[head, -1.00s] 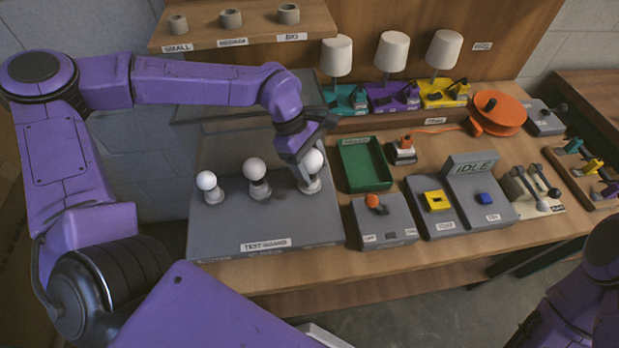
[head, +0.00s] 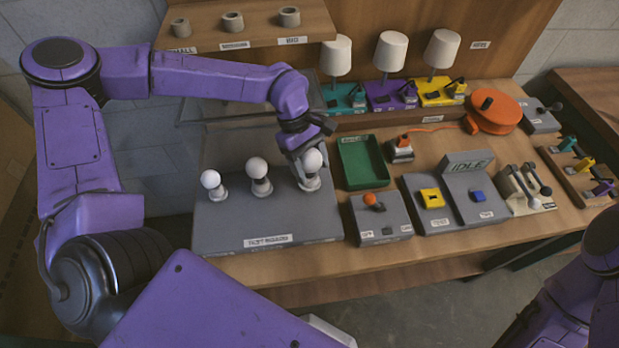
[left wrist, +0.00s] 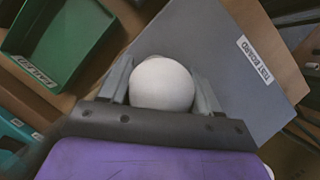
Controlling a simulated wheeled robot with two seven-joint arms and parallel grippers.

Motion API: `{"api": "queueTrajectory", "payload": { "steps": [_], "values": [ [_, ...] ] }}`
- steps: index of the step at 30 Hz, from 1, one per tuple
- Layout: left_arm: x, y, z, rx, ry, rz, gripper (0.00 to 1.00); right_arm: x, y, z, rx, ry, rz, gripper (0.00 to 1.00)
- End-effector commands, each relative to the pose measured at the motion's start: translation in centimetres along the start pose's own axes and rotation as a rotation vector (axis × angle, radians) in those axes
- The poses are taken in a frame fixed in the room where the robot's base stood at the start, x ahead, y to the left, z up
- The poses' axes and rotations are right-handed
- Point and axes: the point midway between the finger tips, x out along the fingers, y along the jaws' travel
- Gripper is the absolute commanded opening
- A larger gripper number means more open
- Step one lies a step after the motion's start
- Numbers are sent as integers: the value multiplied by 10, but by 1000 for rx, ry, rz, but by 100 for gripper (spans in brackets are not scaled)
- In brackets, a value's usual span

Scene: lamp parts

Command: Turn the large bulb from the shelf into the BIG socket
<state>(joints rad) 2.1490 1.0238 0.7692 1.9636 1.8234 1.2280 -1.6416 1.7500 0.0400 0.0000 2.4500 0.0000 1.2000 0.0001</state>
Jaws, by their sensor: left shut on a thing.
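The large white bulb (head: 312,161) stands upright at the rightmost socket (head: 309,183) of the grey test board (head: 215,236). My left gripper (head: 306,160) is shut on this bulb from above and behind. In the left wrist view the bulb's round white globe (left wrist: 162,84) sits between the two fingers (left wrist: 161,88). The globe hides the socket there, so how deep the bulb sits cannot be told. Two other white bulbs, a small one (head: 210,179) and a middle one (head: 257,167), stand in the sockets to the left. My right gripper is not in view.
The shelf (head: 215,57) at the back carries three holders above size labels. A green tray (head: 363,163) is just right of the board. Switch boxes, a panel reading IDLE (head: 467,163), an orange reel (head: 497,112) and three lamps fill the right side.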

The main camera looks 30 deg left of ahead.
Motion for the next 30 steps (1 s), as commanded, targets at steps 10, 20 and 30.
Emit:
{"api": "queueTrajectory", "payload": {
  "steps": [10, 20, 30],
  "values": [
    [-1, -2, 1, 177, -2, -83, 40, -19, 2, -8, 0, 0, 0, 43],
    [-1, -2, 1, 378, -4, -170, 40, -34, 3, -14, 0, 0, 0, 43],
    [1, -2, -1, 492, -5, -215, 40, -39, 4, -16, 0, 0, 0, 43]
  ]
}}
